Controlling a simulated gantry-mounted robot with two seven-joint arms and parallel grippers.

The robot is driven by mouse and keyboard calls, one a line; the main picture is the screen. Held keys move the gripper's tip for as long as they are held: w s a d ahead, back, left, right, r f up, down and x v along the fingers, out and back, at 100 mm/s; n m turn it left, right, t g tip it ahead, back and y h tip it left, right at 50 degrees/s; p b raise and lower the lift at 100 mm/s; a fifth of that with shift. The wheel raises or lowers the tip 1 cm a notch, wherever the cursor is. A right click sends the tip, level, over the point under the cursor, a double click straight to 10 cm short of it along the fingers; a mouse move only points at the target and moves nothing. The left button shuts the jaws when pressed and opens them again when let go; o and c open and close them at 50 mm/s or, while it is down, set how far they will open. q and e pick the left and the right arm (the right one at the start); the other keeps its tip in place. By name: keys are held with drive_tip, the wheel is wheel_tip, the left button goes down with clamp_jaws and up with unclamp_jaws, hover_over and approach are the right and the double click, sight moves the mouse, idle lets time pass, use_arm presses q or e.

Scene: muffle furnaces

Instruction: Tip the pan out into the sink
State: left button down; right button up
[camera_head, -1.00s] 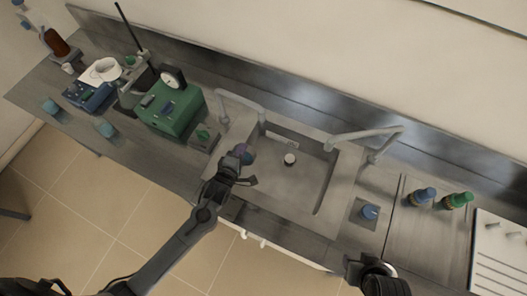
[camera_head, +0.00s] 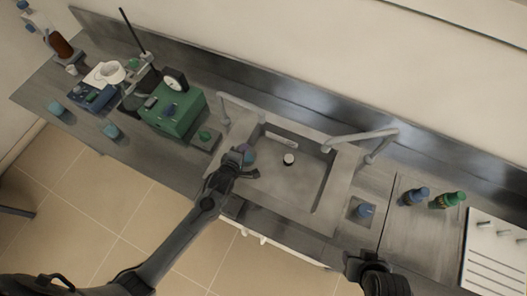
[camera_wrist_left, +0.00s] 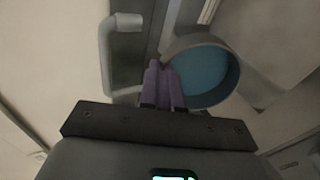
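The pan is a round grey vessel (camera_wrist_left: 216,72), blue inside, seen in the left wrist view; I cannot tell whether the blue is liquid. The purple fingers of my left gripper (camera_wrist_left: 166,84) are closed together at its rim and appear to grip it. In the head view my left gripper (camera_head: 240,162) is over the left side of the sink (camera_head: 292,182), with a small part of the pan (camera_head: 250,155) showing beside it. The sink has a round drain (camera_head: 289,159). My right gripper (camera_head: 372,272) is at the bottom edge, its fingers not clear.
Two grey taps (camera_head: 243,103) (camera_head: 362,138) reach over the sink from behind. A green box with a dial (camera_head: 175,110) stands left of it. The sink basin is otherwise clear.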

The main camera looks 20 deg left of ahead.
use_arm(q)
drive_tip(key=shift+w+r+g+p, duration=0.1)
drive_tip(key=shift+w+g+p, duration=0.3)
drive_tip(key=shift+g+p, duration=0.7)
drive_tip(key=shift+w+r+g+p, duration=0.1)
drive_tip(key=shift+w+g+p, duration=0.4)
drive_tip(key=shift+p, duration=1.1)
drive_tip(key=shift+w+g+p, duration=0.35)
drive_tip(key=shift+g+p, duration=0.55)
drive_tip(key=shift+w+f+g, duration=0.15)
drive_tip(key=shift+w+g, duration=0.05)
drive_tip(key=shift+g, duration=0.3)
drive_tip(key=shift+f, duration=0.1)
drive_tip(key=shift+s, duration=0.1)
drive_tip(key=g+b, duration=0.1)
drive_tip(key=g, duration=0.1)
drive_tip(key=w+f+g+b, duration=0.1)
drive_tip(key=g, duration=0.1)
drive_tip(key=w+g+b, duration=0.1)
drive_tip(key=g, duration=0.1)
drive_tip(key=shift+w+f, duration=0.25)
drive_tip(key=shift+f, duration=0.15)
